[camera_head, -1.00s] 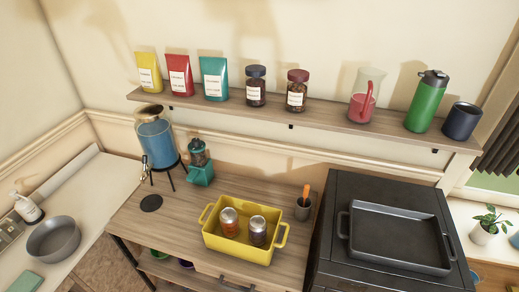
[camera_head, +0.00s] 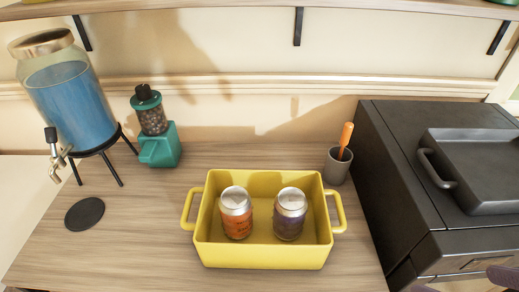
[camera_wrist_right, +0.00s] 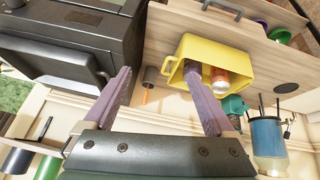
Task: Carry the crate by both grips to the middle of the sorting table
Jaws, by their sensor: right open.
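The yellow crate (camera_head: 262,256) rests upright on the wooden tabletop (camera_head: 130,235), with a loop grip on its left end and another on its right. Two cans stand inside, an orange one (camera_head: 236,215) and a purple one (camera_head: 289,217). The crate also shows in the right wrist view (camera_wrist_right: 218,46), beyond the right finger. My right gripper (camera_wrist_right: 158,75) is open and empty, with purple fingers apart and clear of the crate. Purple fingertips also show at the lower right edge of the head view. My left gripper is not in view.
A grey cup (camera_head: 338,168) with an orange-handled tool stands close behind the crate's right end. A dark appliance (camera_head: 385,150) with a black tray (camera_head: 470,165) borders the right. A drink dispenser (camera_head: 72,105), teal grinder (camera_head: 160,148) and black coaster (camera_head: 85,214) are left.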

